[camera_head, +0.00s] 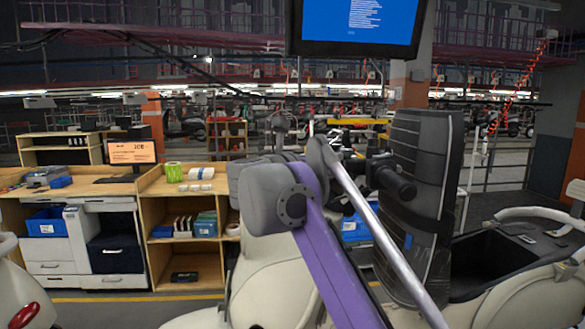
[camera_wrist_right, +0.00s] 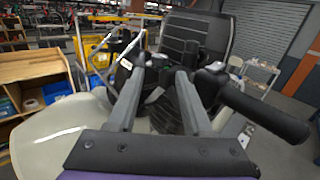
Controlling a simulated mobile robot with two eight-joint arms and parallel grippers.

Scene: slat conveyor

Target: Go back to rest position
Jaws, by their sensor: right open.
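My right gripper (camera_wrist_right: 160,78) shows in the right wrist view with its two grey fingers spread apart. I see nothing clamped between them. Beyond and around the fingers are a scooter's dark handlebar parts and a black ridged seat-like panel (camera_wrist_right: 192,38). A black handle grip (camera_wrist_right: 264,114) lies to the right of the fingers. In the head view my purple and grey right arm rises in front of a cream scooter body (camera_head: 262,270), and I cannot make out the gripper there. The ridged panel (camera_head: 415,190) stands upright right of the arm. My left gripper is not in view.
A wooden workbench with shelves (camera_head: 188,268) and a small monitor (camera_head: 132,151) stands at the left. A large screen (camera_head: 357,25) hangs above. Cream scooter bodywork (camera_head: 535,285) fills the lower right. Some floor shows in front of the bench.

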